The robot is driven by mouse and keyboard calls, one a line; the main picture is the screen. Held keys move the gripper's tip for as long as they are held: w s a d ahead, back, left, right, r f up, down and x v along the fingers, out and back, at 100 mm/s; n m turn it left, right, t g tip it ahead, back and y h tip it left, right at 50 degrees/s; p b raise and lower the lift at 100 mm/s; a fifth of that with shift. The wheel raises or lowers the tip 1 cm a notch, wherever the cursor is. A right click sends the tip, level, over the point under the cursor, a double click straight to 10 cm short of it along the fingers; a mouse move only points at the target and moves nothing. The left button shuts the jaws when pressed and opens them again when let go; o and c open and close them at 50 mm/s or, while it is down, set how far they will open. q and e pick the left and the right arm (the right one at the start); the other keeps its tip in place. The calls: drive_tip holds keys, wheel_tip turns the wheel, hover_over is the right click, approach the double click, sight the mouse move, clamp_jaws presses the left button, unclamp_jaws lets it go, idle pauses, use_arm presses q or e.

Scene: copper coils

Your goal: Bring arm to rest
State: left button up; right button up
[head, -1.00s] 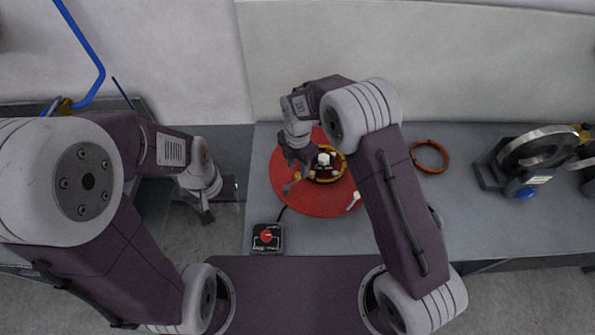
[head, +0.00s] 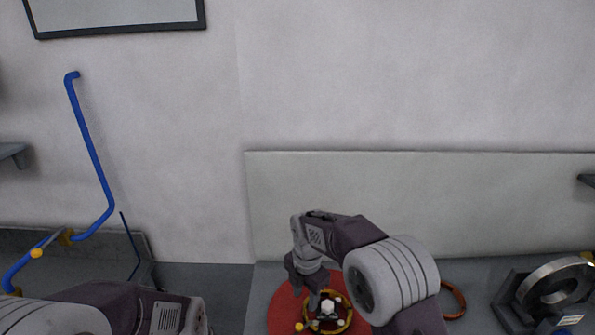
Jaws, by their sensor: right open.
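My right arm reaches in from the bottom right in the head view. Its gripper (head: 307,305) points down over the red round plate (head: 283,313), at the left side of the yellow-rimmed ring fixture (head: 346,322). It is open, and I see nothing held in it. The arm hides part of the plate's right side. My left arm shows only as links at the bottom left; its gripper is out of the picture. A copper coil (head: 454,300) lies on the bench right of my right arm, partly hidden by it.
A grey stand with a metal ring (head: 552,282) is at the right end of the bench (head: 480,273). A pale back panel (head: 400,190) stands behind the bench. At the left is a cart with a blue bent handle (head: 95,160). A framed board (head: 115,18) hangs on the wall.

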drive_tip(key=s+d+m+b, duration=0.4)
drive_tip(key=s+d+m, duration=0.5)
drive_tip(key=d, duration=0.5)
drive_tip(key=s+d+f+m, duration=0.1)
drive_tip(key=s+f+m, duration=0.2)
drive_tip(key=m, duration=0.6)
drive_tip(key=s+d+f+m, duration=0.1)
drive_tip(key=s+f+m, duration=0.2)
drive_tip(key=s+m, duration=0.3)
drive_tip(key=m, duration=0.3)
drive_tip(key=shift+s+t, duration=0.15)
drive_tip(key=shift+t, duration=0.25)
